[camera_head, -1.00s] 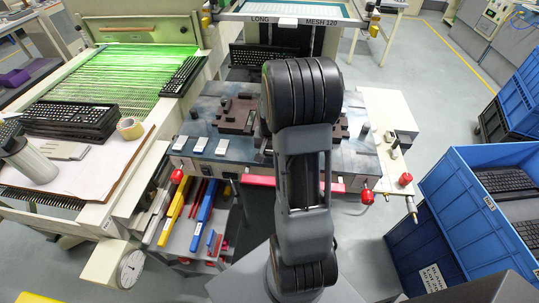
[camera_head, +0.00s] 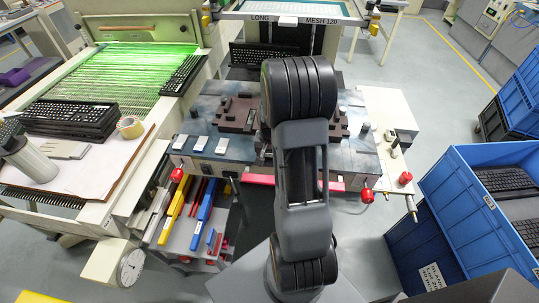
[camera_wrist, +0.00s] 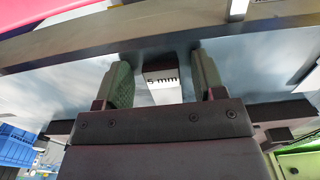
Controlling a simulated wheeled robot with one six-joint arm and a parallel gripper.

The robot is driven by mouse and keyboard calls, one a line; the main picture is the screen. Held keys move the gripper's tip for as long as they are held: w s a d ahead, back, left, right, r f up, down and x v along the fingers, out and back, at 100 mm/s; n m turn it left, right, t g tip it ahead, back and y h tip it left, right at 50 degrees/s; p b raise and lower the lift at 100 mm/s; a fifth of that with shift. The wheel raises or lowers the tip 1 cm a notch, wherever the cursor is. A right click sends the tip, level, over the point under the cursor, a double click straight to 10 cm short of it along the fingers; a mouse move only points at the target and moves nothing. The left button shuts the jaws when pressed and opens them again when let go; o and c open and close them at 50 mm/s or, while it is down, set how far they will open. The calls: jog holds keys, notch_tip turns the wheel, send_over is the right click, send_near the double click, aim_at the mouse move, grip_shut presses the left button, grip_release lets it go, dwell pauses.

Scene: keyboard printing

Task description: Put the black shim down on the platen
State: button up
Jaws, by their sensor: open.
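In the wrist view my gripper (camera_wrist: 164,82) has its two grey-green pads apart. Gaps show between the block and both pads. A mottled blue-grey surface (camera_wrist: 80,75) lies behind it; I cannot tell whether the block rests on it. In the head view the machine's blue-grey top, seemingly the platen (camera_head: 357,158), carries brown blocks (camera_head: 238,115). My arm hides the gripper and the shim there.
A dark bar (camera_wrist: 110,47) crosses the wrist view just beyond the fingertips. Red knobs (camera_head: 367,196) stand at the machine's front edge. A green-lit conveyor (camera_head: 120,75) with keyboards (camera_head: 75,118) is at left. Blue crates (camera_head: 460,200) stand at right.

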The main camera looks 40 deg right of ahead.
jog(key=shift+r, duration=0.1)
notch_tip(320, 180, up, 12)
jog(key=s+a+r+n+t, duration=0.2)
jog(key=s+a+r+n, duration=0.1)
jog(key=a, duration=0.6)
jog(key=s+a+r+n+t, duration=0.1)
jog(key=s+a+r+n, duration=0.1)
jog(key=s+a+n, duration=0.4)
jog(key=s+a, duration=0.1)
jog(key=a, duration=0.2)
jog(key=shift+s+r+t, duration=0.15)
jog(key=shift+r+t, duration=0.25)
